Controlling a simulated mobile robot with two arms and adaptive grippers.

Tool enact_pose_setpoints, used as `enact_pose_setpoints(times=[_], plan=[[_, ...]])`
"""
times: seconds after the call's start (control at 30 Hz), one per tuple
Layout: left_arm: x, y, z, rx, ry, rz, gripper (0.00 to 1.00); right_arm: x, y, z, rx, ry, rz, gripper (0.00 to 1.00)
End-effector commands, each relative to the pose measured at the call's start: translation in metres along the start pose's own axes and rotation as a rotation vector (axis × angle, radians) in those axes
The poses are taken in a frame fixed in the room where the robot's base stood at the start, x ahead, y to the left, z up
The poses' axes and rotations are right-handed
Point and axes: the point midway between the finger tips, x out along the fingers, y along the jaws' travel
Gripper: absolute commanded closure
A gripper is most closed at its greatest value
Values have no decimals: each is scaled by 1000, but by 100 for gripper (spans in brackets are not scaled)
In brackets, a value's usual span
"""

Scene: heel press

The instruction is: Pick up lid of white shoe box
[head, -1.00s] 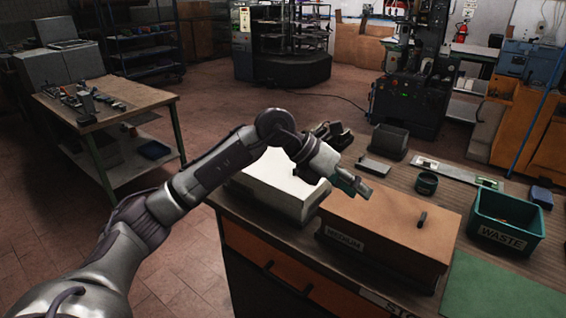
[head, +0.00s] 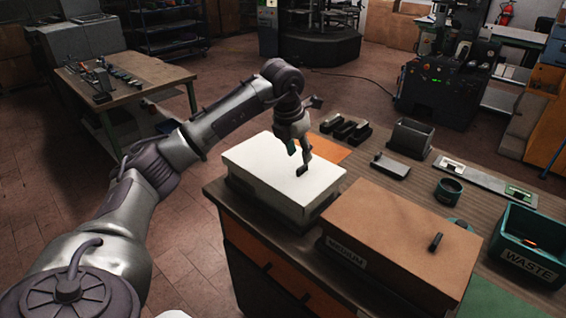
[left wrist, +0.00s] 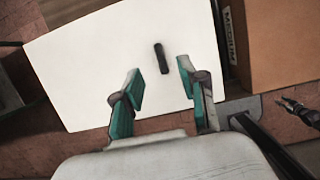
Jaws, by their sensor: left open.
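The white shoe box stands on the workbench, with its plain white lid (head: 256,166) on top. In the left wrist view the lid (left wrist: 85,60) fills much of the picture, with a short dark handle (left wrist: 160,60). My left gripper (head: 299,155) is above the lid, pointing down near the handle. Its teal-padded fingers (left wrist: 161,84) are apart and empty. The handle shows between and just beyond the fingertips, not gripped. A dark jointed part at the right of the wrist view may be my right gripper (left wrist: 297,109); its fingers are too small to judge.
A brown box (head: 400,230) labelled MEDIUM stands close on the right. Behind are dark blocks, a grey bin (head: 411,137), a dark round cup (head: 448,190) and a green WASTE bin (head: 528,262). An orange sheet (head: 328,148) lies behind the white box.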

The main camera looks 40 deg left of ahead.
Motion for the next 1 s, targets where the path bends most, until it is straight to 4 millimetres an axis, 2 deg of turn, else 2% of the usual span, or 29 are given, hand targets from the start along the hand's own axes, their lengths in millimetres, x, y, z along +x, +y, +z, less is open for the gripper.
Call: enact_pose_setpoints(times=[0.1, 0.23, 0.4, 0.67, 0.7, 0.93, 1.0], plan=[[7, 0, 0, 0, 3, 0, 58, -5, 4, -26, 0, 40, 5, 60], [25, -1, 0, -1, 5, -2, 58, -17, 6, -39, 0, 59, 7, 60], [48, -1, 1, -1, 1, -1, 58, -22, 5, -32, 0, 48, 5, 60], [54, -1, 0, 0, -1, -1, 58, -22, 2, -15, 1, 22, 2, 60], [54, -1, 0, 0, -1, -1, 60, -22, 2, -15, 1, 22, 2, 60], [54, -1, 0, 0, -1, -1, 98, -22, 2, -17, 1, 24, 3, 60], [54, -1, 0, 0, -1, -1, 100, -22, 3, -19, 1, 27, 3, 60]])
